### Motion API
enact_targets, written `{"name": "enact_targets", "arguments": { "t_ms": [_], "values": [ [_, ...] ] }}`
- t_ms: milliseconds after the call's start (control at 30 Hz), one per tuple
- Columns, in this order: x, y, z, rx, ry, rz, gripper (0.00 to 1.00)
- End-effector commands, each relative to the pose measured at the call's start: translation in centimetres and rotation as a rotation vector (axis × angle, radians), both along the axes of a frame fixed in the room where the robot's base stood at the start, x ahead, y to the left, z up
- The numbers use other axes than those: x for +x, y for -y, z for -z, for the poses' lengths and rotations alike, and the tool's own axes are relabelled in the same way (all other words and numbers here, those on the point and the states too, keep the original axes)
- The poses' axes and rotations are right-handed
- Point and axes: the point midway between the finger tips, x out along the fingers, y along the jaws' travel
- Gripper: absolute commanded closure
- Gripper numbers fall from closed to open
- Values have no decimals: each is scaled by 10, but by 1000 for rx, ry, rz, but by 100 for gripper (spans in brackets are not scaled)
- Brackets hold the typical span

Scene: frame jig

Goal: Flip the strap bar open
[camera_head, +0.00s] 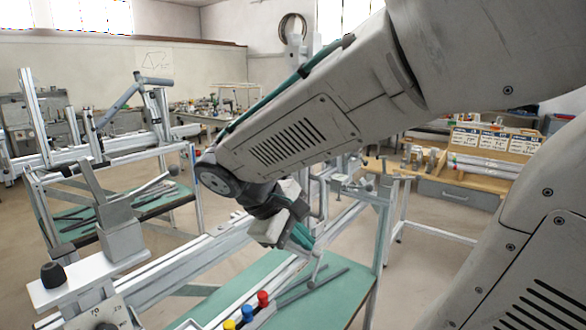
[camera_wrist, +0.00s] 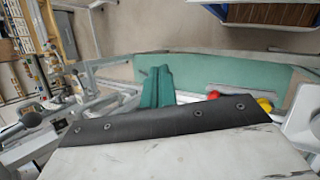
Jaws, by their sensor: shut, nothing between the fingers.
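The jig's long aluminium rail (camera_head: 185,265) runs diagonally below my arm. A grey block (camera_head: 120,235) stands at its left end, with a flat grey bar (camera_head: 92,183) slanting up from it. I cannot tell for sure whether this bar is the strap bar. My gripper (camera_head: 303,238) points down over the jig's right part; its teal fingers (camera_wrist: 156,86) are shut and empty in the wrist view. Thin rods and clamp parts (camera_head: 345,182) stand just right of it, partly hidden by the arm. Contact between the fingers and the jig cannot be made out.
Blue, yellow and red knobs (camera_head: 247,312) stand at the front of a green shelf (camera_head: 310,300). A black knob (camera_head: 53,274) sits on the white plate at the left. Another frame stand (camera_head: 110,150) is behind. A wooden bench (camera_head: 470,170) stands back right, with open floor before it.

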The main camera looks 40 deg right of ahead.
Motion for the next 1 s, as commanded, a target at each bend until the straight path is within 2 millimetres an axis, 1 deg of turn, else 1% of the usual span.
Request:
{"name": "enact_targets", "arguments": {
  "t_ms": [33,100,167,200,233,300,400,500,533,600,700,800,1000],
  "values": [
    [17,16,0,-90,-74,-36,100],
    [41,37,-4,-220,-160,-93,100],
    [64,53,-7,-329,-230,-146,100],
    [81,62,-9,-402,-274,-183,100],
    [94,68,-9,-456,-307,-212,100],
    [124,79,-9,-572,-373,-279,100],
    [164,88,-5,-717,-447,-369,100],
    [198,92,1,-831,-497,-450,100],
    [206,92,3,-858,-508,-469,100],
    [221,92,7,-910,-527,-506,100],
    [234,91,11,-953,-539,-539,100],
    [239,91,12,-968,-544,-551,100],
    [239,91,12,-968,-542,-551,100]
  ]
}}
